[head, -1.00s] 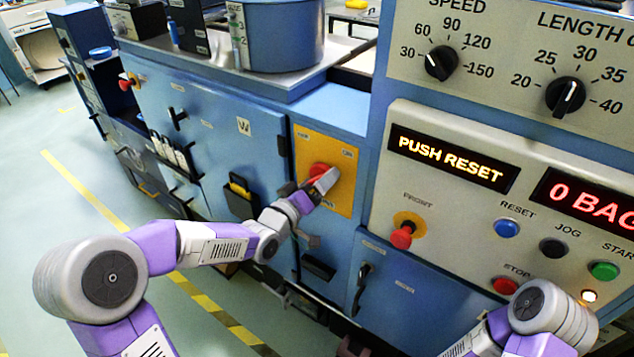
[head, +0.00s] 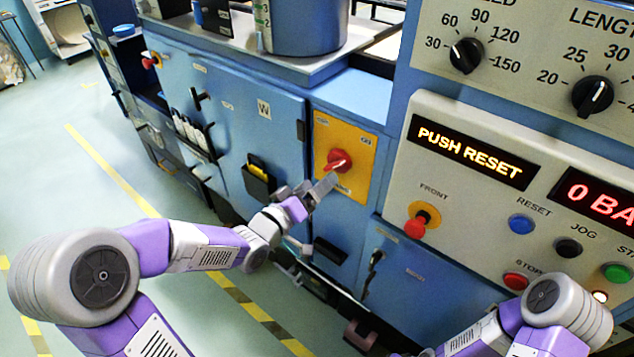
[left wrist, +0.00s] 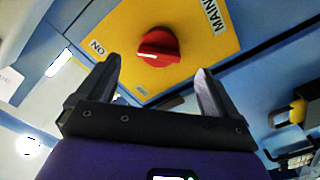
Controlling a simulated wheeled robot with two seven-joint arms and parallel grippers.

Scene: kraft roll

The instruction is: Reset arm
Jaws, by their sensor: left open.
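My left arm comes in from the left in the head view. Its gripper (head: 318,190) is just below a red rotary switch (head: 339,160) on a yellow plate (head: 360,150). In the left wrist view my left gripper (left wrist: 155,90) has its two fingers spread with nothing between them. The red switch (left wrist: 158,46) shows beyond the fingertips, apart from them, on the yellow plate (left wrist: 200,25) with "ON" and "MAIN" lettering. My right arm shows at the bottom right of the head view, but its gripper is out of view.
A grey control panel stands at right with a display (head: 470,150) reading "PUSH RESET", a blue reset button (head: 521,224), a black jog button (head: 568,248), a green start button (head: 617,273) and a red mushroom knob (head: 416,226). Open floor (head: 60,200) lies at left.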

